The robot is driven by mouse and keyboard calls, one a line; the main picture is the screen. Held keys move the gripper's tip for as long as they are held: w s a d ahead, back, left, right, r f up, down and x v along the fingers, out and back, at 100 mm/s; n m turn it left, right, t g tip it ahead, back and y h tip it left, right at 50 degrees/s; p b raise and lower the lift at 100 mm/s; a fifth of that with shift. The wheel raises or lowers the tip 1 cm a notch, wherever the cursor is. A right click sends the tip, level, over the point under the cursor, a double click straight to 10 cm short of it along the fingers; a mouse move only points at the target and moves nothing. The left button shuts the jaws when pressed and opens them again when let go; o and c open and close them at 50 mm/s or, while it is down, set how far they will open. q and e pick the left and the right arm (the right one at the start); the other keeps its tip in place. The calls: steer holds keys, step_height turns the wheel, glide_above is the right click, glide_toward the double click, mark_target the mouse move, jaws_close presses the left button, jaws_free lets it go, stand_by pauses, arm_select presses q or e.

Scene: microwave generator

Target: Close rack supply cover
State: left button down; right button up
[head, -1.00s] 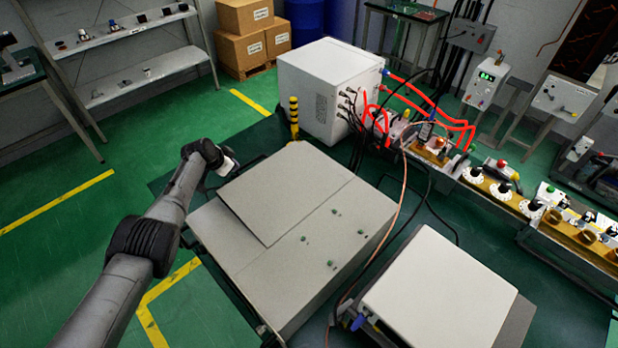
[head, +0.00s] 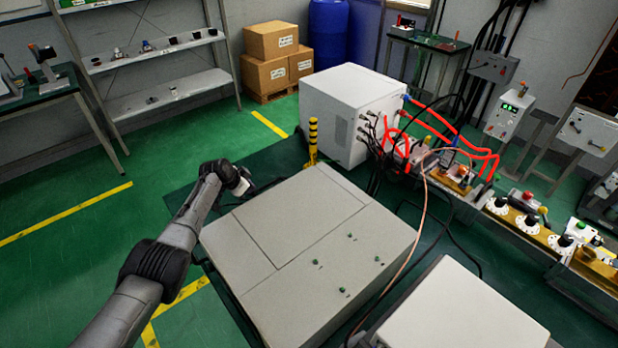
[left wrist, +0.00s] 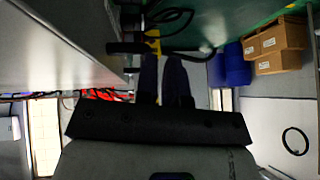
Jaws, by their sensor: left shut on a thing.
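The rack supply is a large grey box (head: 358,290) in the middle of the head view. Its cover (head: 291,219) is a flat grey panel that now looks level with the top around it, with thin seams. My left gripper (head: 247,187) is low at the box's far left edge, beside the cover. In the left wrist view its dark fingers (left wrist: 163,75) are close together, with their tips at a dark bar like a handle (left wrist: 130,47). The left gripper is shut on what looks like this bar, but the contact is not clear. My right gripper is out of view.
A yellow-black post (head: 312,142) and a white cabinet (head: 345,115) with red cables stand behind the box. A second pale box (head: 465,310) is at the front right. Green floor (head: 90,190) is clear on the left.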

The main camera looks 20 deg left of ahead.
arm_select(q)
steer(key=shift+s+f, duration=0.3)
steer(key=shift+f, duration=0.5)
steer(key=s+a+r+p, duration=0.1)
steer(key=a+r+p, duration=0.1)
steer(key=r, duration=0.4)
steer(key=s+a+r+p, duration=0.1)
steer(key=a+r+p, duration=0.1)
steer(key=r, duration=0.5)
steer(key=shift+s+a+r, duration=0.15)
steer(key=shift+s+r, duration=0.1)
steer(key=shift+s, duration=0.05)
